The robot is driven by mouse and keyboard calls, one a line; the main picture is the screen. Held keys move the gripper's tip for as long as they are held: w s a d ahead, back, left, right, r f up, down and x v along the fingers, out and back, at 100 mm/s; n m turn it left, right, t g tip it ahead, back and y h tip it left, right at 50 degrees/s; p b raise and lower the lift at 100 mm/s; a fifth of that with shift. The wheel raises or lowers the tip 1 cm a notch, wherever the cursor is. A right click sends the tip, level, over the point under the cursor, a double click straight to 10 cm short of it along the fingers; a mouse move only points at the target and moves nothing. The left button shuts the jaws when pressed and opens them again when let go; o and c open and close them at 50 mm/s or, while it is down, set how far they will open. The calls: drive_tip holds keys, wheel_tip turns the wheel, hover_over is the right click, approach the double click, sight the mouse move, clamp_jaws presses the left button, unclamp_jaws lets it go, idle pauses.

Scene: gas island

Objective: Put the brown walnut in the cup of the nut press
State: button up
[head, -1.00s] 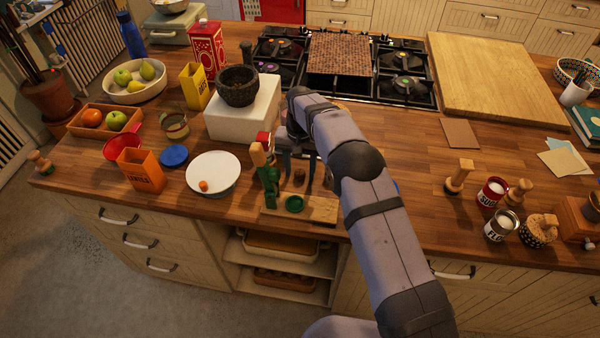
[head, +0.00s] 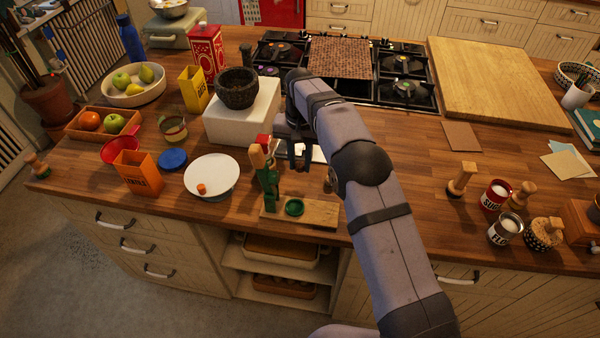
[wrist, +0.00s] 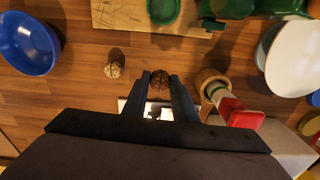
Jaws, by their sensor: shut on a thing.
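The brown walnut (wrist: 160,80) is between the fingertips of my gripper (wrist: 161,84) in the wrist view. My gripper (head: 299,164) is shut on it, above the counter behind the nut press; the walnut is hard to make out in the head view. The nut press has a wooden base board (head: 322,212), a green cup (head: 294,207) and a green upright (head: 270,185) with a red-topped lever (head: 263,145). The cup (wrist: 163,9) also shows at the top edge of the wrist view, ahead of my fingers and apart from the walnut.
A lighter walnut (wrist: 115,66) lies on the counter left of my fingers in the wrist view. A blue bowl (wrist: 27,44) is farther left. A white plate (head: 222,172) with a small orange thing (head: 201,189) stands left of the press. A white block (head: 225,122) bears a dark mortar (head: 237,92).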

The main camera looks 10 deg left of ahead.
sight(300, 165)
drive_tip(key=shift+r+b, duration=0.3)
drive_tip(key=shift+r, duration=2.35)
drive_tip(key=shift+w+d, duration=0.15)
drive_tip(key=shift+d, duration=0.45)
drive_tip(key=shift+m, duration=0.5)
drive_tip(key=d, duration=0.4)
drive_tip(key=d+f, duration=0.1)
drive_tip(key=d, duration=0.1)
drive_tip(key=shift+d+p, duration=0.4)
drive_tip(key=s+d+f, duration=0.1)
drive_tip(key=s+d, duration=0.2)
drive_tip(key=d, duration=0.2)
drive_tip(key=s+d+f+m+p, duration=0.1)
drive_tip(key=s+d, duration=0.2)
drive_tip(key=d, duration=0.3)
drive_tip(key=s+d+f+m, duration=0.1)
drive_tip(key=s+d, duration=0.3)
drive_tip(key=d, duration=0.1)
drive_tip(key=shift+d+f+p, duration=0.3)
drive_tip(key=shift+d, duration=0.05)
drive_tip(key=s+f+n+b, duration=0.1)
drive_tip(key=s, duration=0.1)
drive_tip(key=s+d+f+n+b, duration=0.1)
drive_tip(key=s+f, duration=0.1)
drive_tip(key=shift+s+d+f, duration=0.15)
drive_tip(key=shift+d, duration=0.05)
drive_tip(key=shift+s+f+n, duration=0.45)
drive_tip(key=shift+s+n, duration=0.1)
drive_tip(key=shift+n, duration=0.25)
